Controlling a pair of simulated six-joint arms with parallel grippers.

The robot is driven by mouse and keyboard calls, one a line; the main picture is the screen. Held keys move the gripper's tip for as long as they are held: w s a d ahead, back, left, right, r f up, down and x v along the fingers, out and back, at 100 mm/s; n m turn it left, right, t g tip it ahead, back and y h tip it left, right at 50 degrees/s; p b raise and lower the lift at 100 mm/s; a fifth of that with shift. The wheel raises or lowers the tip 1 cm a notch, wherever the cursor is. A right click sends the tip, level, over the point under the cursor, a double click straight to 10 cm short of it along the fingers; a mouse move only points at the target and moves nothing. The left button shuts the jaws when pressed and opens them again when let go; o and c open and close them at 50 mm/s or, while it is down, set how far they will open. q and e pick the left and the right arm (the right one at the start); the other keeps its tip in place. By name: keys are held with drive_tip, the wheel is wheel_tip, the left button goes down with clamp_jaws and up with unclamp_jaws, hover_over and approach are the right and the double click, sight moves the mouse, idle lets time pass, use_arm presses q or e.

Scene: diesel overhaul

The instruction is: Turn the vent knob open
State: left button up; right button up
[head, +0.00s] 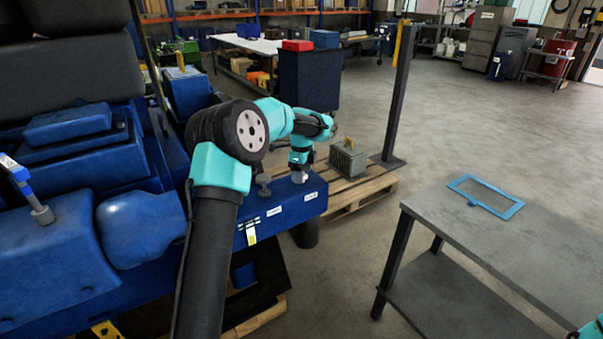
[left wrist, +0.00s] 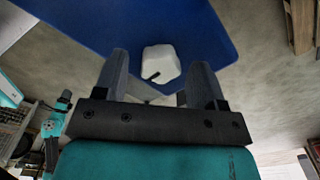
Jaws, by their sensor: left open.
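The vent knob looks like a white, rounded-square knob with a short black mark (left wrist: 160,62) on a blue surface in the left wrist view. In the head view a small white piece, seemingly this knob (head: 299,178), sits on top of the blue engine block's near end (head: 290,212). My left gripper (head: 301,166) is over it, pointing down. In the left wrist view the open fingers of my left gripper (left wrist: 160,72) stand on either side of the knob in the picture, with gaps on both sides. I cannot tell how far below the fingertips it is.
A grey bench (head: 510,250) with a blue frame (head: 485,195) stands at the right. A grey finned box (head: 347,160) is on a wooden pallet (head: 355,190) beside a dark post (head: 398,95). A dark fitting (head: 263,184) stands left of the knob. Open floor lies beyond the bench.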

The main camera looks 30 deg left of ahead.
use_arm(q)
drive_tip(key=shift+f, duration=0.1)
drive_tip(key=shift+c, duration=0.2)
drive_tip(key=c, duration=0.9)
